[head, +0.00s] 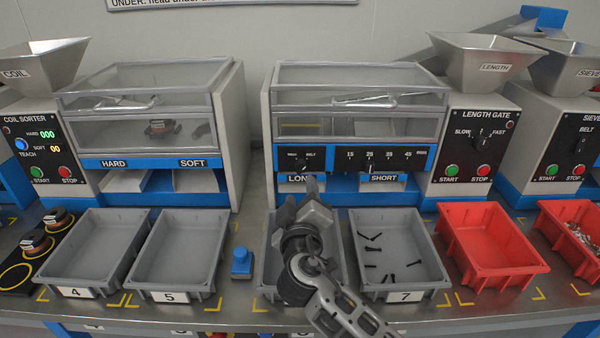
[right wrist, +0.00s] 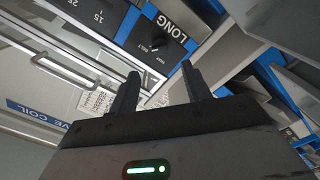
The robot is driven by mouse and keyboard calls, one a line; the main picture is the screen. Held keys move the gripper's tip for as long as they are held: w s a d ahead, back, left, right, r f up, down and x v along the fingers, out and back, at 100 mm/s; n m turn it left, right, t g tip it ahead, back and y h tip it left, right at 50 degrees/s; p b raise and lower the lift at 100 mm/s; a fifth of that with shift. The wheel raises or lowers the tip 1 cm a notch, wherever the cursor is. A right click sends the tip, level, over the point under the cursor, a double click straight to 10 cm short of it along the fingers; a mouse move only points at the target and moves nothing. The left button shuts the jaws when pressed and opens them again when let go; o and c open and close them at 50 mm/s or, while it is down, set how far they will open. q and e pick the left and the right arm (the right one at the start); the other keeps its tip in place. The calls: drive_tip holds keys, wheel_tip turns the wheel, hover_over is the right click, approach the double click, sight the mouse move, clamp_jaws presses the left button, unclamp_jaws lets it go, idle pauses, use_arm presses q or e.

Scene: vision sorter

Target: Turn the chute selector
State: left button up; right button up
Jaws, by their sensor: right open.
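The chute selector (head: 301,163) is a small dark knob on the black panel of the length gate machine, just above the LONG label (head: 299,179). It also shows in the right wrist view (right wrist: 154,45), beside a BELT marking; which way it points is too small to tell. My right gripper (head: 312,193) is in front of and below the panel, over a grey bin. In the right wrist view my right gripper (right wrist: 160,72) has its two dark fingers apart with nothing between them; the knob lies beyond the fingertips. My left gripper is not in view.
A length scale (head: 376,159) and a SHORT outlet (head: 384,178) sit right of the selector. A grey bin (head: 263,262) lies under my right arm. Bin 7 (head: 405,297) holds several dark screws. A blue-topped block (head: 241,262) stands left of my arm.

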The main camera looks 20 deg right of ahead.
sight(300, 169)
drive_tip(key=x, duration=0.7)
drive_tip(key=shift+w, duration=0.25)
drive_tip(key=shift+f, duration=0.1)
drive_tip(key=c, duration=1)
